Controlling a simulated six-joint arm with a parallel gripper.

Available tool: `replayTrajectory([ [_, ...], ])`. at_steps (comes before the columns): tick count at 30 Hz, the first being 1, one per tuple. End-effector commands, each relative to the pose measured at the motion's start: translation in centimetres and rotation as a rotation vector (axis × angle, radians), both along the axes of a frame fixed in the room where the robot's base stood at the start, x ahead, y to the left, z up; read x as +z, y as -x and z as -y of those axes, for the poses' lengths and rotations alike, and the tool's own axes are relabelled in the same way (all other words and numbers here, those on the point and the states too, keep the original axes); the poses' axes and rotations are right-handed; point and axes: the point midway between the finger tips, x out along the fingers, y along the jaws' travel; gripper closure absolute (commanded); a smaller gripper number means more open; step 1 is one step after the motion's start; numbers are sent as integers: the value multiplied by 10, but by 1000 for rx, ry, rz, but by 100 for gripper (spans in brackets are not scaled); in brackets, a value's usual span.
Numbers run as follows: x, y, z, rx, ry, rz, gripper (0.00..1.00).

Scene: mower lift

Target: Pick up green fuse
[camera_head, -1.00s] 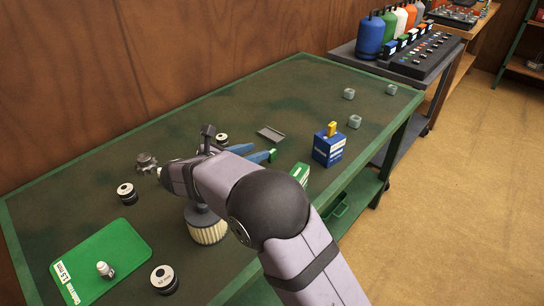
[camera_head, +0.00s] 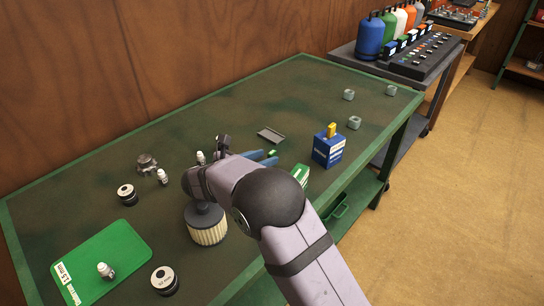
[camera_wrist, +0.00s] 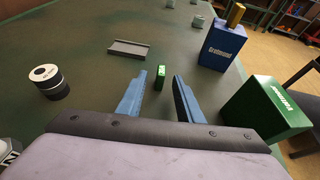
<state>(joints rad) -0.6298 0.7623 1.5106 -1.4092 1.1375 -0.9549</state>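The green fuse (camera_wrist: 161,77) is a small upright green block on the bench, in line with the gap between my fingertips in the wrist view. In the head view a bit of green, likely the fuse (camera_head: 272,153), shows by my fingertips. My gripper (camera_wrist: 159,86) has two blue fingers, spread apart with nothing clasped. The fuse appears at or just beyond the tips; the exact depth is hard to tell. In the head view my gripper (camera_head: 266,158) is low over the bench, partly hidden by my wrist.
A green box (camera_wrist: 265,108) stands close right of my fingers. A blue box (camera_wrist: 222,48) with a yellow piece on top is beyond it. A grey tray (camera_wrist: 128,48) lies ahead; a black-and-white cylinder (camera_wrist: 47,82) is left. A pleated filter (camera_head: 207,228) stands beside my arm.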

Motion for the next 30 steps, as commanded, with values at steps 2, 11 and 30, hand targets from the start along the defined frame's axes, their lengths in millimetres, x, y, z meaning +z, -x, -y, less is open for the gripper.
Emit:
replayTrajectory([
  [2, -4, -7, 9, -2, 0, -1, 67],
  [11, -12, -22, 20, 1, -1, 1, 67],
  [30, -11, -22, 20, 1, -1, 1, 100],
])
